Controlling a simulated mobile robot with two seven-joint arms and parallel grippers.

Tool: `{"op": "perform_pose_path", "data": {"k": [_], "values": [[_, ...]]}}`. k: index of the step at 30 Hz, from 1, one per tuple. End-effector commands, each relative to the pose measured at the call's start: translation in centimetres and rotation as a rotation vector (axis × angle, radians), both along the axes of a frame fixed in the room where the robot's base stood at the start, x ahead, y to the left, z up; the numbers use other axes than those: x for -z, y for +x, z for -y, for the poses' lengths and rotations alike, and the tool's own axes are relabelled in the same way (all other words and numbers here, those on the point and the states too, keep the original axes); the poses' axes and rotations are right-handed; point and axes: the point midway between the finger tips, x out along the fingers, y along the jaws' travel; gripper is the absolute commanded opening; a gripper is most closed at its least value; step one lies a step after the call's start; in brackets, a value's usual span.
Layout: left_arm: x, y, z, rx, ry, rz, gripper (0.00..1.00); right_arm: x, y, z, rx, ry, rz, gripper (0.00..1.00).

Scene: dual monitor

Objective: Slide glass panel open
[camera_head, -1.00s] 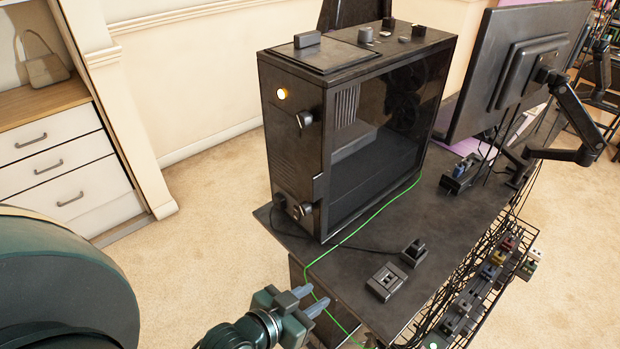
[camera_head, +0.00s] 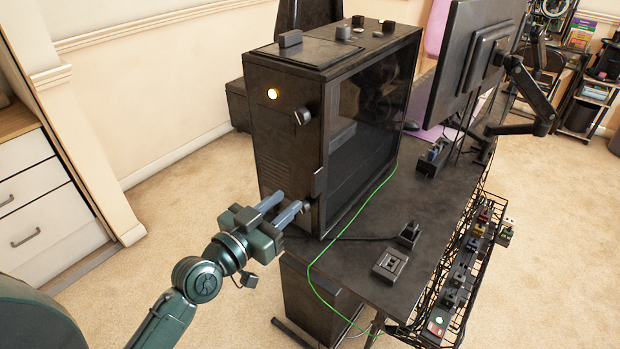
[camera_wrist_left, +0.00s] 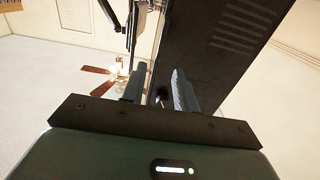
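A dark computer case (camera_head: 283,140) stands on the desk, its glass panel (camera_head: 360,125) covering the side that faces right. A small dark handle (camera_head: 318,182) sits at the panel's near edge. An upper knob (camera_head: 302,115) and a partly hidden lower knob (camera_head: 306,207) are on the case front. My left gripper (camera_head: 287,202) is open, with its fingertips close to the case's lower front by the lower knob. In the left wrist view the fingers (camera_wrist_left: 158,88) are apart, with a small dark part between them and the case (camera_wrist_left: 215,55) beyond. I cannot tell whether they touch. My right gripper is not in view.
A monitor (camera_head: 480,60) on an arm stands at the right of the desk (camera_head: 375,222). A green cable (camera_head: 345,225) runs along the panel's base. A small black box (camera_head: 391,264) and a wire basket (camera_head: 462,270) are at the near right side.

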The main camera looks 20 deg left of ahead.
Motion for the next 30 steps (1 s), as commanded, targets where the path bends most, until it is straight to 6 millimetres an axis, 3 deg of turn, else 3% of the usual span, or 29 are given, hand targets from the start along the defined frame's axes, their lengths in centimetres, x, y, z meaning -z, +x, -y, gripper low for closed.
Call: {"op": "perform_pose_path", "data": {"k": [6,12,18,26,30], "values": [[-0.2,4.6,1.7,0.001,-0.004,0.001,0.3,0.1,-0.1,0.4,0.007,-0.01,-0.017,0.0],[-0.1,7.5,2.8,0.001,-0.002,-0.001,0.3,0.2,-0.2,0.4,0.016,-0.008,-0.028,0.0],[0.0,8.7,3.2,0.001,0.0,-0.002,0.3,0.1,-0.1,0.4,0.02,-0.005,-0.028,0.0],[0.1,8.8,3.3,0.002,0.0,-0.002,0.3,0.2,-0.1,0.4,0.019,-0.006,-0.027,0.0],[0.1,8.8,3.3,0.001,0.0,-0.002,0.2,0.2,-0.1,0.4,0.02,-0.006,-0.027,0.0]]}}
